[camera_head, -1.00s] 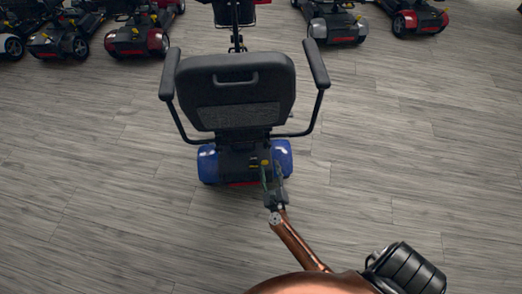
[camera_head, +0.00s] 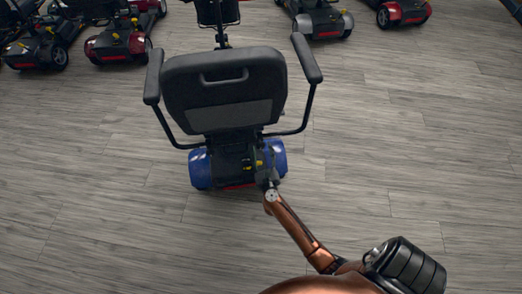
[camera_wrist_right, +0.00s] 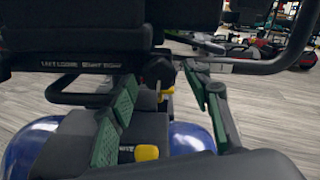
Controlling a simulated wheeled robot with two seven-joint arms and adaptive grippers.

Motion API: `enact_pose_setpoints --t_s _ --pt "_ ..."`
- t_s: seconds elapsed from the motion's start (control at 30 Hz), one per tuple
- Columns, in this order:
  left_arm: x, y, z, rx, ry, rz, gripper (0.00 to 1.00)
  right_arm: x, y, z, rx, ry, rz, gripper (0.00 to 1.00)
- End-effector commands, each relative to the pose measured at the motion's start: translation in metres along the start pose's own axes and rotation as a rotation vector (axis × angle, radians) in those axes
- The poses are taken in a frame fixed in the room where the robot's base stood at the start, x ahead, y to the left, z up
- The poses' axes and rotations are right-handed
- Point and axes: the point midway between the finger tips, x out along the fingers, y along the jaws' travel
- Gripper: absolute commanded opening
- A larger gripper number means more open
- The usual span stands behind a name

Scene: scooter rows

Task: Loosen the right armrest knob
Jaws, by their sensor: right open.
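The scooter's black seat (camera_head: 224,88) is seen from behind, with a left armrest (camera_head: 153,77) and a right armrest (camera_head: 306,58) on bent black tubes. In the right wrist view, a dark knob (camera_wrist_right: 158,71) shows under the seat near the right armrest tube (camera_wrist_right: 255,67). My right gripper (camera_head: 263,165) is low behind the seat, beside the blue rear body. In the wrist view, its green-padded fingers (camera_wrist_right: 160,84) are apart, with the knob in the gap ahead of them. No contact with the knob can be made out. My left gripper is out of view.
The blue rear cover (camera_head: 201,169) and yellow levers (camera_wrist_right: 147,152) are close below the right gripper. A red scooter (camera_head: 118,43) and other scooters stand in a far row. The wooden floor (camera_head: 400,150) to the right is clear.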

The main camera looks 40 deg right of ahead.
Motion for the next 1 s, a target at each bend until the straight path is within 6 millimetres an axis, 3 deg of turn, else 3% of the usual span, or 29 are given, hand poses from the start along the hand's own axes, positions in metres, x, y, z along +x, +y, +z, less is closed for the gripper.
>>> enact_pose_setpoints --t_s 0.1,0.7,1.0 --pt "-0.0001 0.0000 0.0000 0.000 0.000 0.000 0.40 -0.0001 -0.0001 0.0002 0.000 0.000 0.000 0.45" --pt "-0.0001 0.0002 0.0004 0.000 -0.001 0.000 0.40 -0.0004 0.0002 0.0000 -0.001 0.000 0.000 0.04" --pt "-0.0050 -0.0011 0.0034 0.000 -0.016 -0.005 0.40 -0.0004 -0.0001 0.0015 -0.037 -0.001 0.000 0.03"
